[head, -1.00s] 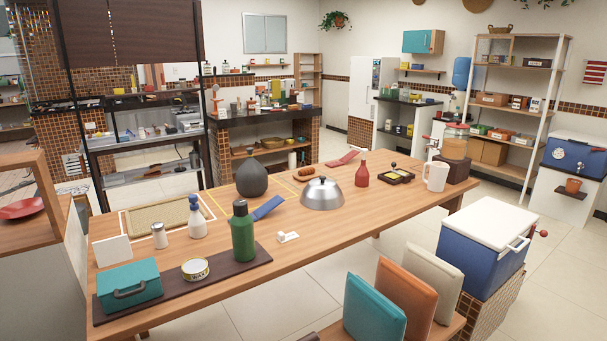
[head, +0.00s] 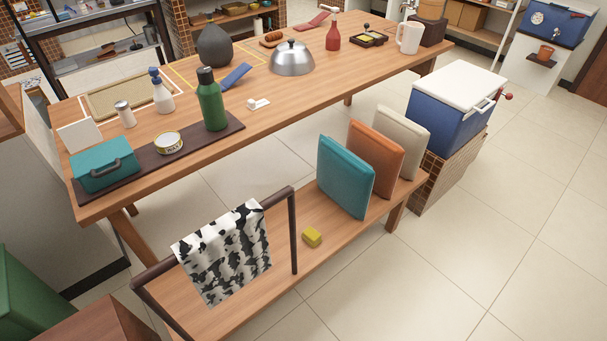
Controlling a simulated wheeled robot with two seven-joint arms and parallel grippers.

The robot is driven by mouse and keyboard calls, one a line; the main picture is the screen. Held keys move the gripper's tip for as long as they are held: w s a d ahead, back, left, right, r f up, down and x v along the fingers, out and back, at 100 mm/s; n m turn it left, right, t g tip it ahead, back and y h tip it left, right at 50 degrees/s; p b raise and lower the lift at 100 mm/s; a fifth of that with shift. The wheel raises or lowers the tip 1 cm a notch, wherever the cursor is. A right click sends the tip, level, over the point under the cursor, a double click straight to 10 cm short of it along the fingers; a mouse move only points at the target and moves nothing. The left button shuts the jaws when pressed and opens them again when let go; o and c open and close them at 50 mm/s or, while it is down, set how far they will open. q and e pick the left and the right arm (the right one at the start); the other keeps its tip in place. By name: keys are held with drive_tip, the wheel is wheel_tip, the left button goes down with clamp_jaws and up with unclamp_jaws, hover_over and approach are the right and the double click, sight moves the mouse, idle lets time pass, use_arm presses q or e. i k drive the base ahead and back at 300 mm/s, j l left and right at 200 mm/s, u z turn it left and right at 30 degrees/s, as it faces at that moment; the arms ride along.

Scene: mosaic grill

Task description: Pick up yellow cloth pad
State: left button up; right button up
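A small yellow pad (head: 312,237) lies on the wooden bench (head: 345,232) in the lower middle of the head view. It looks like a small block, and its cloth texture is too small to tell. It sits between a dark rail with a black-and-white cloth (head: 226,252) over it and a teal cushion (head: 345,177). Nothing covers it. Neither of my grippers shows in the head view.
Orange (head: 375,160) and cream (head: 401,142) cushions stand behind the teal one. The dark rail (head: 293,232) rises just left of the pad. A long wooden table (head: 290,105) stands behind the bench. A blue cooler (head: 445,120) is at right. Floor at lower right is clear.

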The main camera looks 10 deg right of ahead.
sight(310, 235)
drive_tip(key=u, duration=1.95)
drive_tip(key=z, duration=2.2)
drive_tip(key=i+l, duration=0.15)
drive_tip(key=i+l+u, duration=0.35)
drive_tip(key=l+u, duration=0.15)
drive_tip(key=l, duration=0.2)
drive_tip(key=i+l+u, duration=0.1)
drive_tip(key=l+u, duration=0.2)
drive_tip(key=l, duration=0.1)
